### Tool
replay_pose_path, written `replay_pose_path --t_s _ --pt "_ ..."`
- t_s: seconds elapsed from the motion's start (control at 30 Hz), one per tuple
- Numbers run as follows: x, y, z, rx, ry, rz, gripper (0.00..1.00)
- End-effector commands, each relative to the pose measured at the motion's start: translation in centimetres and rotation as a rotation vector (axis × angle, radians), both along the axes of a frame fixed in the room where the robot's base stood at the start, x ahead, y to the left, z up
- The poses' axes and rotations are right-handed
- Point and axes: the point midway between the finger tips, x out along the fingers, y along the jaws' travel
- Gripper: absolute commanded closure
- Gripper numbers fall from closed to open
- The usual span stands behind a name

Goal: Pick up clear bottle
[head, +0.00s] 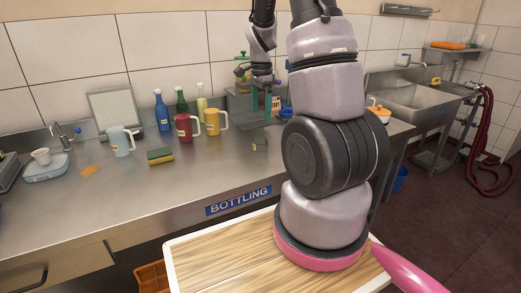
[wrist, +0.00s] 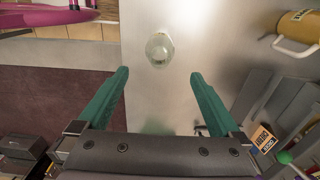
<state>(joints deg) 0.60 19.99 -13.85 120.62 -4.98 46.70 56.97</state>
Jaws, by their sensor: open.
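In the wrist view the clear bottle (wrist: 159,49) shows from above as a pale, see-through round shape with a greenish tint, standing on the steel counter. It lies just beyond the fingertips, about midway between them sideways. My gripper (wrist: 160,74) is open, its two teal fingers apart with nothing between them. In the head view my gripper (head: 262,106) points down over the counter, at the back, left of my arm. A small greyish object (head: 259,140) stands in front of it there; I cannot tell whether it is the bottle.
A yellow mug (head: 216,121) and red mug (head: 188,128) stand left of my gripper, with blue (head: 162,111), green (head: 182,101) and pale yellow (head: 201,104) bottles behind. A labelled box (wrist: 264,138) lies right of my fingers. The steel counter (head: 110,205) is largely clear at its front.

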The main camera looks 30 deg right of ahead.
Motion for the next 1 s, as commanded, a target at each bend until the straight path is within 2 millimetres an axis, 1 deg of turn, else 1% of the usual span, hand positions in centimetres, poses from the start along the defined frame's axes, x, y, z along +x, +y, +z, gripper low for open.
replay_pose_path --t_s 0.1,0.2,0.47,0.7,0.8,1.0 --pt "-0.1 0.0 -2.1 0.001 0.006 0.000 0.00" --pt "-0.1 0.0 -3.6 0.001 0.005 -0.001 0.00" --pt "-0.1 0.2 -5.7 0.002 0.002 0.001 0.00" --pt "-0.2 0.3 -9.3 0.002 0.003 0.000 0.00" --pt "-0.2 0.3 -10.0 0.001 0.002 0.001 0.00" --pt "-0.1 0.3 -10.1 0.001 -0.001 0.002 0.00"
